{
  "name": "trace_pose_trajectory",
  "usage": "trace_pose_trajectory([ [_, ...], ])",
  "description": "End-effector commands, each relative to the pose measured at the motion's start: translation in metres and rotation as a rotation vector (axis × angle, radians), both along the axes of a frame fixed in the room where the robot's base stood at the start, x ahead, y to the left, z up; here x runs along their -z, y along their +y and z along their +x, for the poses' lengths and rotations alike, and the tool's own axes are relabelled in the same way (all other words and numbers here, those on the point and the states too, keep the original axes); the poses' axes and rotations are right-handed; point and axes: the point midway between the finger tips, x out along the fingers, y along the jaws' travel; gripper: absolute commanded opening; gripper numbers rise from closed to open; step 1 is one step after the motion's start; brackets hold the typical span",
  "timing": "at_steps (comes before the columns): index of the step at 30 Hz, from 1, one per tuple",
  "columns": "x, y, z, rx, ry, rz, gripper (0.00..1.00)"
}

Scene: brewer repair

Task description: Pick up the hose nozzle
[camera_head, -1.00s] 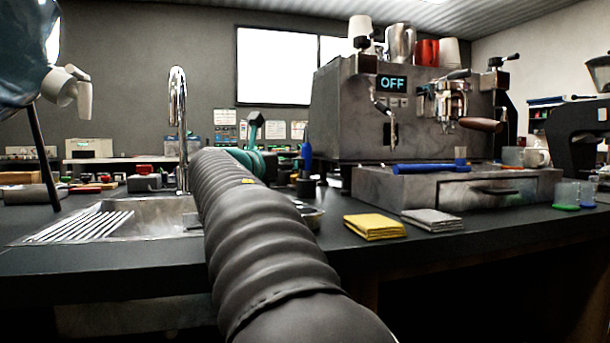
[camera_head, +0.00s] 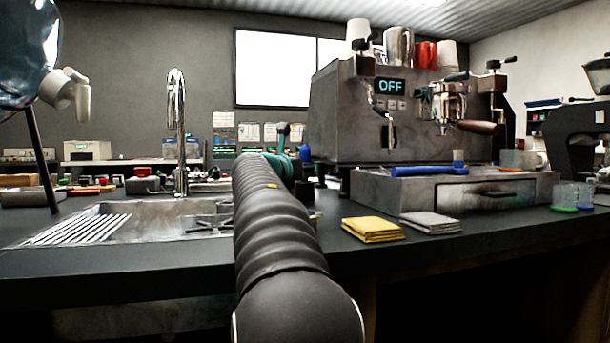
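I cannot pick out the hose nozzle with certainty. My arm, in a dark ribbed sleeve, reaches from the bottom middle toward the counter's back, just right of the sink. Teal parts at its far end seem to be my wrist and gripper (camera_head: 284,133). They are small and partly hidden by the sleeve, so the fingers and anything between them cannot be made out. A small blue object (camera_head: 305,153) stands just right of the teal parts, partly hidden. A chrome faucet (camera_head: 177,130) rises behind the sink (camera_head: 150,219), left of my arm.
The espresso machine (camera_head: 345,115), its display reading OFF, stands on a drawer base (camera_head: 420,193) with a blue tool (camera_head: 430,170) on top. Yellow (camera_head: 373,229) and grey (camera_head: 431,222) cloths lie in front. A blue tank with a white tap (camera_head: 66,92) hangs at left.

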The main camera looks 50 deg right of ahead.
Motion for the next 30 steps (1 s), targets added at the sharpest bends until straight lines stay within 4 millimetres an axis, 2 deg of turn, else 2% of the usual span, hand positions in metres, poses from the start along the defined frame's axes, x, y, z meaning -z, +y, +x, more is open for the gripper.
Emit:
trace_pose_trajectory([
  [4, 0.000, 0.000, 0.000, 0.000, 0.000, 0.000, 0.59],
  [5, 0.000, 0.000, 0.000, 0.000, 0.000, 0.000, 0.56],
  [9, 0.000, 0.000, 0.000, 0.000, 0.000, 0.000, 0.21],
  [12, 0.000, 0.000, 0.000, -0.001, 0.000, 0.000, 0.00],
  [20, -0.001, 0.001, 0.000, -0.001, 0.000, -0.001, 0.00],
  [23, -0.008, 0.001, 0.000, -0.001, -0.001, -0.001, 0.00],
  [30, -0.051, 0.000, 0.000, -0.001, -0.003, -0.001, 0.00],
])
